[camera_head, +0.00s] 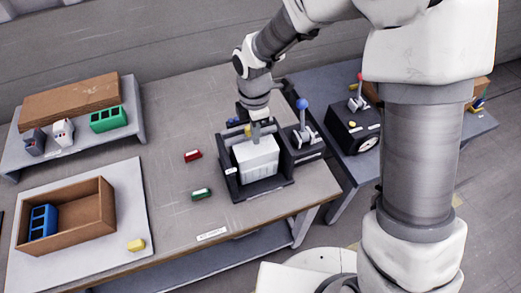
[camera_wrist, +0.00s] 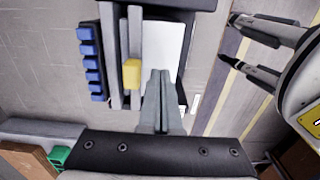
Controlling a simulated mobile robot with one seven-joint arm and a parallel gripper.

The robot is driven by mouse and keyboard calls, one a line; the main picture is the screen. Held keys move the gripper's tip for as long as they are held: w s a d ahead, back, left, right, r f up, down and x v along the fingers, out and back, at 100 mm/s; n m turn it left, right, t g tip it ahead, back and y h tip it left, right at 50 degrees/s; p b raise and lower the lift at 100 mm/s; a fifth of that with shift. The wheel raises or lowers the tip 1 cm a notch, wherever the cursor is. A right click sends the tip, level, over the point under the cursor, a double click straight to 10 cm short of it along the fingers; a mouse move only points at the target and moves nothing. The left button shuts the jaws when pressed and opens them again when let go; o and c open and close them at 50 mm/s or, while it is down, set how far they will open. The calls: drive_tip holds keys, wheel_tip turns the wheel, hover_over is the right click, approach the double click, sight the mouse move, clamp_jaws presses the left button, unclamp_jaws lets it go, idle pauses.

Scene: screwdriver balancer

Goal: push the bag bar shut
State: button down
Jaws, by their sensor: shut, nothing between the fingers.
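The bag station is a black open-fronted frame (camera_head: 272,186) near the table's right end, with a white bag (camera_head: 257,158) in it. The white bag also shows in the wrist view (camera_wrist: 166,45). A grey bar (camera_wrist: 135,40) with a yellow block (camera_wrist: 132,73) on it, which looks like the bag bar, runs along the bag's left side there. My gripper (camera_head: 256,140) points down over the back of the bag. In the wrist view its fingers (camera_wrist: 161,76) are together and empty, just right of the yellow block. Whether they touch anything is unclear.
A blue-knobbed lever (camera_head: 302,106) stands close to the right of the station. A red block (camera_head: 193,156) and a green block (camera_head: 201,194) lie on the table to the left. A brown open box (camera_head: 90,215) is farther left.

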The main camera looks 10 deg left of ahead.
wheel_tip(320, 180, up, 7)
drive_tip(key=p, duration=0.5)
drive_tip(key=shift+p, duration=0.35)
drive_tip(key=s+d+r+m+t, duration=0.3)
drive_tip(key=d+r+m, duration=0.9)
drive_tip(key=d+r, duration=0.25)
drive_tip(key=s+d+r+m+t, duration=0.2)
drive_tip(key=s+d+r+m, duration=0.4)
drive_tip(key=s+d+m, duration=0.3)
drive_tip(key=s+m, duration=0.2)
drive_tip(key=m, duration=0.1)
drive_tip(key=shift+s+d+r+t, duration=0.15)
drive_tip(key=shift+d+r+t, duration=0.05)
drive_tip(key=shift+r+t, duration=0.1)
